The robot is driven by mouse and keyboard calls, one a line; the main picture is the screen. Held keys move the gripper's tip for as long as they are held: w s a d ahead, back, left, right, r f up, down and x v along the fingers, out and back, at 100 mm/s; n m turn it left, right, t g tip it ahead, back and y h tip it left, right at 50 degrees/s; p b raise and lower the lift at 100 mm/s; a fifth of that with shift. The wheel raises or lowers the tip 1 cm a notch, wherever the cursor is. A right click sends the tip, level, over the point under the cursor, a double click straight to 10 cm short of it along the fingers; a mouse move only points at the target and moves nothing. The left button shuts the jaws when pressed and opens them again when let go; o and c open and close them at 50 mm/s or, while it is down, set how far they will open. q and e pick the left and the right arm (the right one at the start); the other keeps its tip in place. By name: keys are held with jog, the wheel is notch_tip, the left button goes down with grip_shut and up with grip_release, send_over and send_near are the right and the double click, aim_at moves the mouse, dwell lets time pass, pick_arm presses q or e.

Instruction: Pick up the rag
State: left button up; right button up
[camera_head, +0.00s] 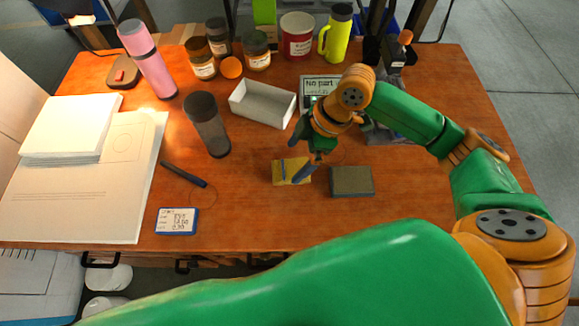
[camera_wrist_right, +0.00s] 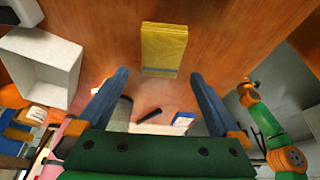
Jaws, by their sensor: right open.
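A yellow folded cloth with a blue stripe, which looks like the rag (camera_head: 278,174), lies flat on the table near the front middle. My right gripper (camera_head: 294,161) is open and empty beside and above it; one finger overlaps the cloth's right part in the head view. In the right wrist view the rag (camera_wrist_right: 163,45) shows just beyond the open fingertips (camera_wrist_right: 159,75), roughly centred between them. No contact is visible. My left gripper does not show.
A grey block (camera_head: 351,181) lies just right of the rag. A white open box (camera_head: 262,104) and a dark cup (camera_head: 207,125) stand behind it. A dark pen (camera_head: 184,174) and a small labelled card (camera_head: 177,221) lie left. The table's front edge is close.

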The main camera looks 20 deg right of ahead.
aim_at(289, 169)
jog(key=x, duration=0.5)
jog(key=shift+s, duration=0.1)
jog(key=shift+d, duration=0.1)
jog(key=shift+f, duration=0.1)
